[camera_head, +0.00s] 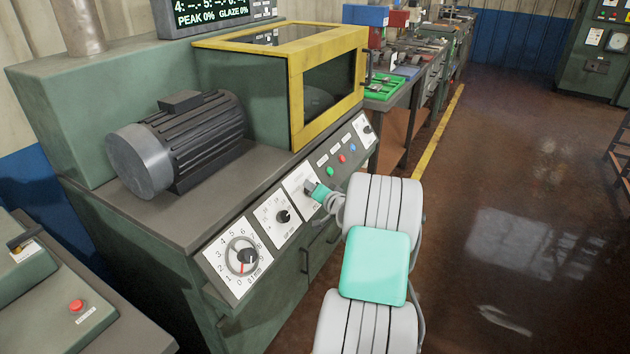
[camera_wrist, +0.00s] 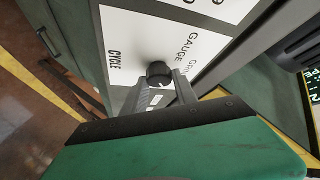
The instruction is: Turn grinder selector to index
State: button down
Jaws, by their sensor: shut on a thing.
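The grinder selector is a black knob (camera_wrist: 158,73) on a white dial plate (camera_wrist: 125,42) on the grinder's sloped front panel. In the wrist view the plate reads CYCLE and GAUGE, with a third word partly cut off. I cannot read an index mark or tell where the knob points. My gripper (camera_wrist: 168,88) is shut on the knob, its two grey fingers reaching to it and covering part of the plate. In the head view my gripper (camera_head: 311,187) is at the third plate from the left and mostly hides the knob.
The grinder (camera_head: 130,215) carries a motor (camera_head: 185,140) and a yellow-framed guard (camera_head: 300,60). A numbered dial (camera_head: 240,257) and another dial (camera_head: 278,216) lie left of my gripper. Green and red buttons (camera_head: 341,159) and another dial (camera_head: 364,130) lie right. Floor at right is clear.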

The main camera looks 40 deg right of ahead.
jog(key=shift+r+m+g+p, duration=0.1)
jog(key=shift+m+g+p, duration=0.3)
jog(key=shift+m+p, duration=0.2)
jog(key=shift+h, duration=0.3)
jog(key=c, duration=1)
grip_release()
jog(key=shift+o, duration=0.2)
jog(key=shift+s, duration=0.1)
jog(key=v, duration=0.7)
jog(key=shift+s+a, duration=0.15)
jog(key=shift+s, duration=0.1)
jog(key=shift+r, duration=0.1)
